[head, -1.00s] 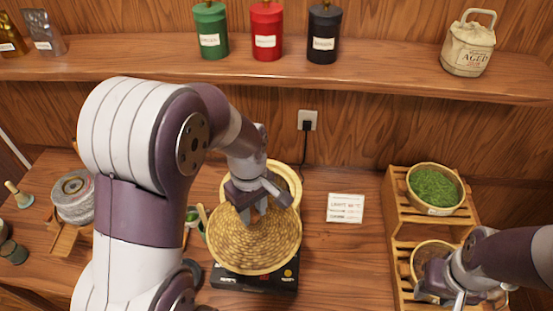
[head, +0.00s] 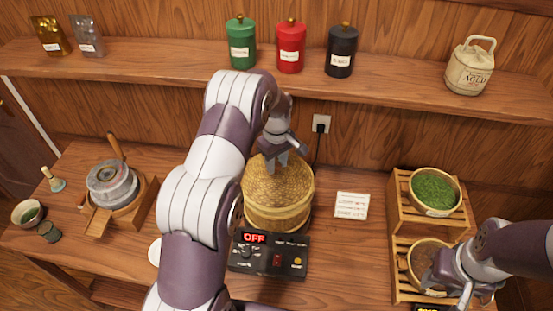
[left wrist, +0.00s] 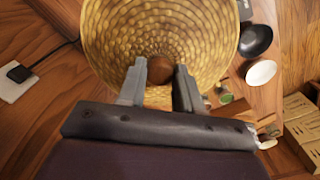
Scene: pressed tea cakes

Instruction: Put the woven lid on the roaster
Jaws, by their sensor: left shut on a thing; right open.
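The woven lid (head: 262,183) is a round, straw-coloured cover. It lies over the top of the roaster (head: 280,220), and no gap shows between their rims from here. The roaster's black control box (head: 268,262) in front reads OFF. My left gripper (head: 284,158) is above the lid, shut on its knob. In the left wrist view, the fingers (left wrist: 160,75) stand on either side of the brown knob (left wrist: 160,67), with the woven lid (left wrist: 115,35) spread beneath. My right gripper (head: 462,290) is open at the lower right, beside the lower basket of the wooden rack.
A white card (head: 352,205) lies right of the roaster. A wooden rack (head: 398,222) holds a basket of green leaves (head: 435,190). A stone mill (head: 112,186) stands at left. A shelf (head: 190,75) with canisters runs behind. A black plug (head: 320,128) sits in the wall socket.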

